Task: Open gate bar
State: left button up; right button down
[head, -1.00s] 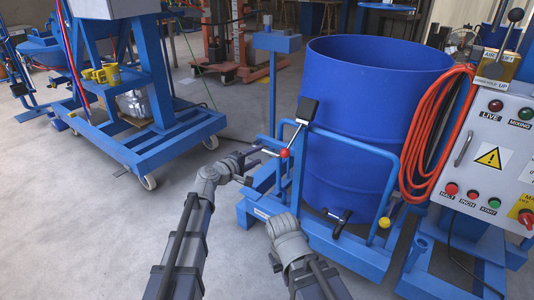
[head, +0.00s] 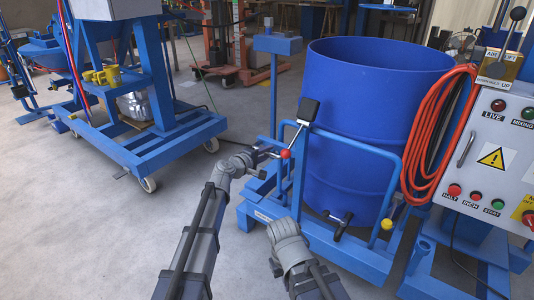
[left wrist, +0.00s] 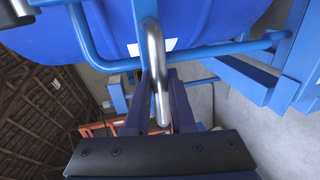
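The blue tubular gate bar (head: 352,142) runs across the front of a large blue drum (head: 372,90). In the left wrist view the blue bar (left wrist: 215,50) crosses the picture, with the drum (left wrist: 225,18) behind it. A lever with a black pad (head: 308,109) and a red ball (head: 285,154) stand at the bar's left end. My left gripper (head: 273,152) is beside the red ball. In the left wrist view a shiny metal rod (left wrist: 157,70) lies between its two fingers (left wrist: 160,78), which look apart. Firm contact cannot be seen. My right arm shows low centre; its fingers are hidden.
A control panel (head: 490,150) with an orange hose (head: 425,135) stands at the right. A blue wheeled frame (head: 170,145) stands at the left. A black handle (head: 342,225) and a yellow knob (head: 387,224) sit low on the drum carrier. The floor between is clear.

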pick_arm(q)
grip_shut()
dwell(0.9)
